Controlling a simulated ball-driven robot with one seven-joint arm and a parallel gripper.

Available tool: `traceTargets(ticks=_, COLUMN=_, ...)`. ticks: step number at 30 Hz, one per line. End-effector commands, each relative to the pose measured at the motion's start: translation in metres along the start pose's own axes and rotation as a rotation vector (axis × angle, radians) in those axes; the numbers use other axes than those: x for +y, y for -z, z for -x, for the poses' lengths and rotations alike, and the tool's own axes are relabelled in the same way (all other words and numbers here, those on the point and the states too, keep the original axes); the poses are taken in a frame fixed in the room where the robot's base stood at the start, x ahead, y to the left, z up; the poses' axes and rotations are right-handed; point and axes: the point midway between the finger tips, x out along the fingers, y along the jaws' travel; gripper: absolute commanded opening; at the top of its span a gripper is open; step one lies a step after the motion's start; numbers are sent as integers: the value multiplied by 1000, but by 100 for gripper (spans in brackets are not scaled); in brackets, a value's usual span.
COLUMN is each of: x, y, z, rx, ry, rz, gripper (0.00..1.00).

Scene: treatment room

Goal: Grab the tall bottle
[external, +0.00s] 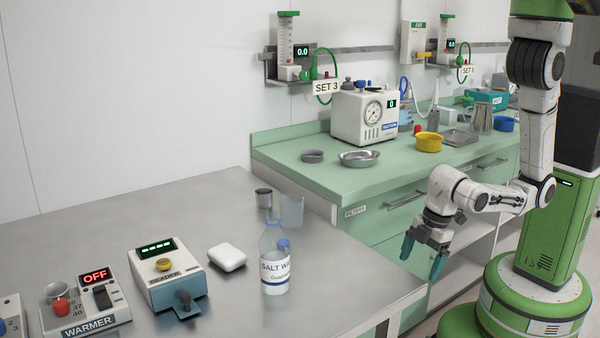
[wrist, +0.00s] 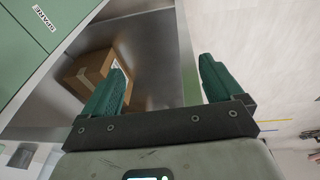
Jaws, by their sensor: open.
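The tall bottle (external: 274,258) is clear with a white label reading "SALT WA..." and stands upright on the grey metal table (external: 340,296), near its right edge. My gripper (external: 422,262) hangs to the right of the bottle, beyond the table's edge, with its green fingers pointing down. It is well apart from the bottle. In the wrist view my gripper (wrist: 163,88) is open with nothing between the fingers. The bottle does not show in the wrist view.
A clear beaker (external: 291,210) and a metal cup (external: 264,198) stand behind the bottle. A white block (external: 227,257), a reader (external: 166,274) and a warmer (external: 90,300) are to its left. A cardboard box (wrist: 90,72) sits on a shelf below the green counter (external: 300,172).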

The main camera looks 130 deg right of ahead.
Motion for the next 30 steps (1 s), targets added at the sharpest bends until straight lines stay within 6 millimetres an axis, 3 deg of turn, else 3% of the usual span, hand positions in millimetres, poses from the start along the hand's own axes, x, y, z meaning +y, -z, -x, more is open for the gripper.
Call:
traceTargets(ticks=3, x=35, y=43, z=32, rx=164, ry=-119, rz=38, gripper=93)
traceTargets(ticks=8, x=80, y=94, z=78, rx=372, ry=-312, rz=124, gripper=93)
traceTargets(ticks=9, x=76, y=113, z=67, rx=422, ry=-290, rz=97, gripper=93)
traceTargets(ticks=13, x=74, y=174, z=65, rx=584, ry=-230, rz=7, gripper=93)
traceTargets(ticks=18, x=76, y=257, z=80, rx=804, ry=-142, rz=-114, gripper=93)
traceTargets(ticks=21, x=79, y=291, z=92, rx=900, ry=-100, rz=-167, gripper=93)
traceTargets(ticks=26, x=82, y=316, z=101, rx=968, ry=-65, rz=-205, gripper=93)
traceTargets(ticks=30, x=84, y=331, z=94, rx=974, ry=-60, rz=-210, gripper=93)
